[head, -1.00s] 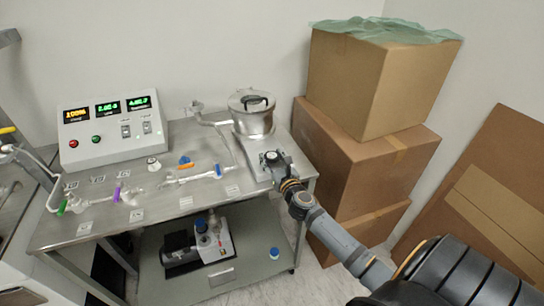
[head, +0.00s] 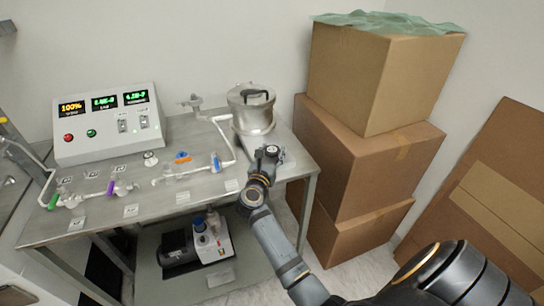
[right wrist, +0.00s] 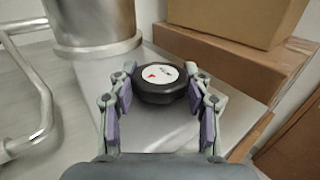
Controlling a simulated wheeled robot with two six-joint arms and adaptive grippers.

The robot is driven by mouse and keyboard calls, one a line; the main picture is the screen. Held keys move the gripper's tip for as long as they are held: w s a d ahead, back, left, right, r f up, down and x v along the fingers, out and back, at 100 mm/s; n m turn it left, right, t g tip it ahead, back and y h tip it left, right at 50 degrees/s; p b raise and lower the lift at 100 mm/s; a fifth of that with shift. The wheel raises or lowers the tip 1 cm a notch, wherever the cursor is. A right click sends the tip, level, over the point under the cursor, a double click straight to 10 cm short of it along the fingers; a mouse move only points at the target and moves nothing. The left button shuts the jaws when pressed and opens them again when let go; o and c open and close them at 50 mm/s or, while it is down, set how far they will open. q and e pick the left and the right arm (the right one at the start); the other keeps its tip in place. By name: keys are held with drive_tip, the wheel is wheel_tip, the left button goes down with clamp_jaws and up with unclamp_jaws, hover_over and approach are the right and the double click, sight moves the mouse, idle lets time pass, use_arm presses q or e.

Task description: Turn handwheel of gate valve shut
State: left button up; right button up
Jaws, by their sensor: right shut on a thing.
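A black round handwheel (right wrist: 158,82) with a white centre label and a small red mark shows in the right wrist view. In the head view, it (head: 271,150) stands at the bench's right end, just in front of the metal chamber. My right gripper (right wrist: 160,98) is shut on the handwheel, with one purple-padded finger on each side of its rim. In the head view, my right gripper (head: 264,162) reaches it from below, and the forearm runs down to the lower right. The valve body under the wheel is mostly hidden. My left gripper is not clearly visible.
A lidded metal chamber (head: 252,112) stands close behind the wheel. Stacked cardboard boxes (head: 369,155) crowd the right side. A control box (head: 108,127) with lit displays and glass tubing with coloured taps (head: 113,187) occupy the bench. A pump (head: 205,240) sits on the lower shelf.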

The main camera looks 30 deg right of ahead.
idle(0.5)
drive_tip(key=o, duration=1.2)
